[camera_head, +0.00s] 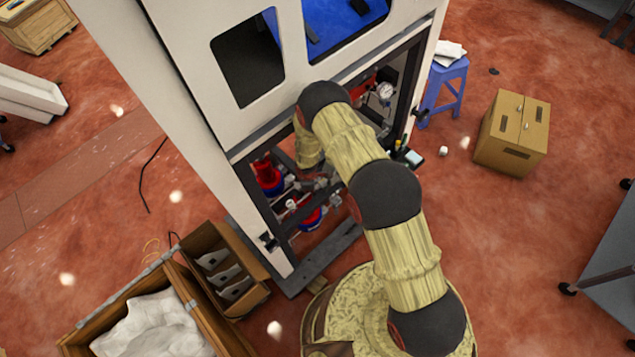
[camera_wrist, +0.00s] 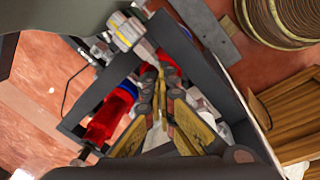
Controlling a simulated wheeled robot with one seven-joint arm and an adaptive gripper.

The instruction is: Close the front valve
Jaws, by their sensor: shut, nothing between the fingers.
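The dispenser (camera_head: 185,95) is a tall white cabinet with an open lower bay. In the bay, a red and blue valve assembly (camera_head: 268,178) sits at the left, and another red and blue part (camera_head: 310,219) sits lower and nearer the front. I cannot tell which is the front valve. My gripper (camera_head: 326,182) reaches into the bay among the metal fittings, partly hidden by the arm. In the wrist view my gripper (camera_wrist: 161,75) is shut and empty. Its fingertips are close to red piping; contact is unclear. A red cylinder (camera_wrist: 105,118) lies left of the fingers, and a pale fitting (camera_wrist: 126,32) is above.
Dark frame bars (camera_wrist: 205,75) bound the bay closely around the gripper. A pressure gauge (camera_head: 384,91) is at the bay's right. An open wooden crate (camera_head: 205,318) stands front left.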

